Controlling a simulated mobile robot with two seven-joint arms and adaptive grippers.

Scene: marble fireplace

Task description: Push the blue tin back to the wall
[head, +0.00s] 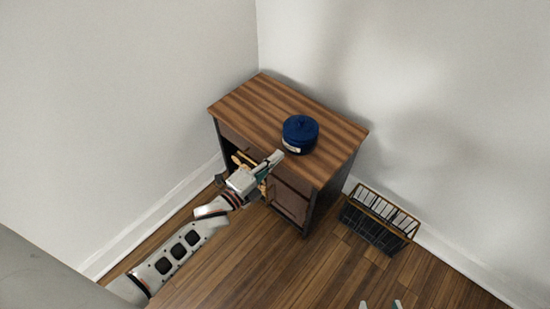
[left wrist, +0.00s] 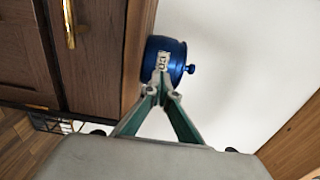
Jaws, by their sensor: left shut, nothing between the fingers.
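The blue tin (head: 300,131) is round, with a lid, a knob and a pale label. It stands upright on the wooden cabinet top (head: 250,103), near the front edge, with bare wood between it and the wall. In the left wrist view the tin (left wrist: 166,55) appears sideways, just beyond my fingertips. My left gripper (head: 276,158) is shut and empty at the cabinet's front edge, close to the label side of the tin. I cannot tell whether they touch. The fingertips of my right gripper (head: 380,305) show apart at the bottom edge of the head view.
White walls (head: 360,60) meet in a corner behind the cabinet. A dark slatted rack (head: 378,222) stands on the floor to the right. The cabinet front has doors (head: 288,199), with a gold handle (left wrist: 69,25) in the wrist view. The cabinet top is otherwise clear.

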